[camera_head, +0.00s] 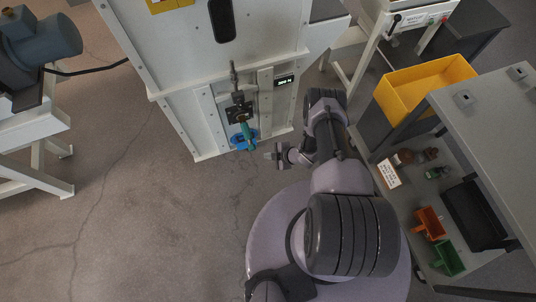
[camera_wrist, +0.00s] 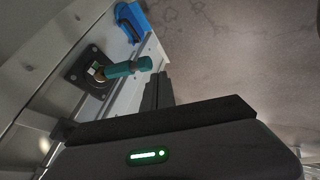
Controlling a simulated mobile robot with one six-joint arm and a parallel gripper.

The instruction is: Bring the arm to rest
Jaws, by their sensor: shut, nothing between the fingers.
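My arm extends from my base up to the front of a pale cabinet. My gripper (camera_head: 275,153) is at its end, low in front of the cabinet. In the wrist view, my gripper's dark fingers (camera_wrist: 158,90) are together with nothing between them. A valve with a teal handle (camera_head: 245,130) is fixed on the cabinet front, to the left of my gripper and apart from it. The teal handle also shows in the wrist view (camera_wrist: 128,68), beyond the fingers. A blue part (camera_head: 244,140) sits just below the handle.
A small lit display (camera_head: 285,81) is on the cabinet. To the right, a grey workbench (camera_head: 490,110) stands close to my arm, with a yellow bin (camera_head: 425,82) and orange (camera_head: 429,222) and green (camera_head: 448,256) small bins. A blue motor (camera_head: 40,45) is at the far left. Floor at lower left is clear.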

